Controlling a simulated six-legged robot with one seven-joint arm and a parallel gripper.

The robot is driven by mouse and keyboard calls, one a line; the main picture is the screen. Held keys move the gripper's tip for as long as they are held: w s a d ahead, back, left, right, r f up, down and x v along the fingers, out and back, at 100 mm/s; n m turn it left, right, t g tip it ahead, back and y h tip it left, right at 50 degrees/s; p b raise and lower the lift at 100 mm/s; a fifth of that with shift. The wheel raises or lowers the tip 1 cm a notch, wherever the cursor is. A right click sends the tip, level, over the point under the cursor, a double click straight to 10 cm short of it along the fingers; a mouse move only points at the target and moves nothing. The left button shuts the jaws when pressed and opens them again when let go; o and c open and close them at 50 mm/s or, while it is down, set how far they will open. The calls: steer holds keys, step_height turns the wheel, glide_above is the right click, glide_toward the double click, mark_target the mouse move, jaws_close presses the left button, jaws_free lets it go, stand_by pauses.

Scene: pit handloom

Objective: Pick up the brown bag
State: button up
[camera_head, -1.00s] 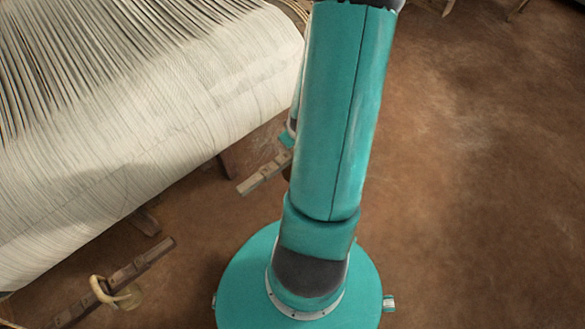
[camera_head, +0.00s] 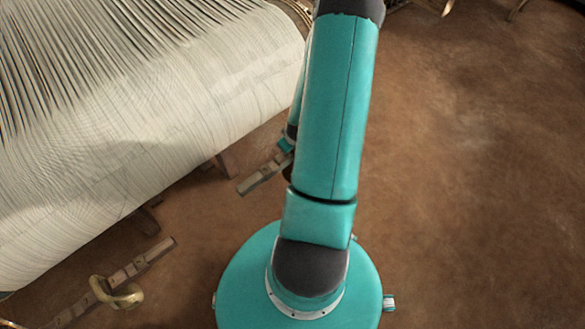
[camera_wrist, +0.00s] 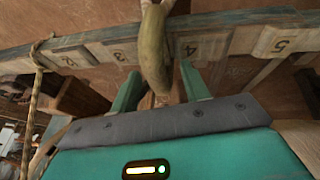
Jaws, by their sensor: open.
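A drooping olive-brown thing, which looks like the brown bag (camera_wrist: 153,50), hangs in front of a numbered wooden bar in the wrist view. My gripper (camera_wrist: 162,88) is open, with one teal finger on each side of its lower end. I cannot tell whether either finger touches it. In the head view my arm hides most of the gripper and the bag; only a small teal part of the hand shows left of the arm.
The numbered wooden bar (camera_wrist: 95,52) crosses behind the fingers, with a rope (camera_wrist: 32,115) tied at its left. In the head view, a white-threaded loom (camera_head: 150,130) fills the left. A brass-coloured loop (camera_head: 122,298) sits on a wooden bar at lower left.

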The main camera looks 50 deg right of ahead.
jaws_close()
stand_by(1.4)
